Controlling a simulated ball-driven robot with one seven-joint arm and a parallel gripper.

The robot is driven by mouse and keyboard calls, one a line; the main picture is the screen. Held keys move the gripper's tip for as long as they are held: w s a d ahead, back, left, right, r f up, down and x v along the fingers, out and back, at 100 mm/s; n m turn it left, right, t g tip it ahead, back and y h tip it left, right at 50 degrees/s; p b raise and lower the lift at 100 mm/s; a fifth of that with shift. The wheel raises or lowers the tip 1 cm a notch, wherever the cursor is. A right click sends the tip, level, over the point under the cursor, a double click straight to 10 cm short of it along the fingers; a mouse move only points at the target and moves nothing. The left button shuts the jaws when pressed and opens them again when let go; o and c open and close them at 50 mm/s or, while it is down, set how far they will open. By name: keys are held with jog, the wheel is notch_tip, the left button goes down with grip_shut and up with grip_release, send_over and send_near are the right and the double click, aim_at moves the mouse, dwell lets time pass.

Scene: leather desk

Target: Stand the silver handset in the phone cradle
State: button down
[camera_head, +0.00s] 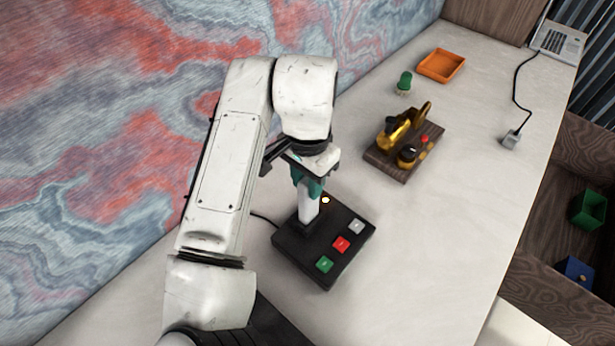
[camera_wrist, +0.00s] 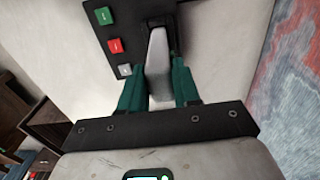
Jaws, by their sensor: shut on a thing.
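The silver handset (camera_head: 307,204) is upright between the fingers of my gripper (camera_head: 308,183), over the black phone cradle base (camera_head: 350,254). Its lower end meets the dark socket at the left part of the base; I cannot tell how deep it sits. In the wrist view the handset (camera_wrist: 157,62) is between the green fingers of my gripper (camera_wrist: 158,85), with its far end at the dark socket (camera_wrist: 158,24). The base carries green, red and grey buttons and a small lit spot. The gripper hides the handset's upper end.
A wooden stand with brass pieces (camera_head: 400,145), a green piece (camera_head: 404,81) and an orange tray (camera_head: 441,65) are farther back. A grey plug (camera_head: 511,140) with a cord to a keypad device (camera_head: 557,42) lies at right. The desk right of the base is clear.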

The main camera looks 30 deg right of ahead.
jog(key=shift+f, duration=0.35)
jog(key=c, duration=0.7)
grip_release()
jog(key=shift+r, duration=0.1)
notch_tip(320, 180, up, 11)
jog(key=shift+f, duration=0.15)
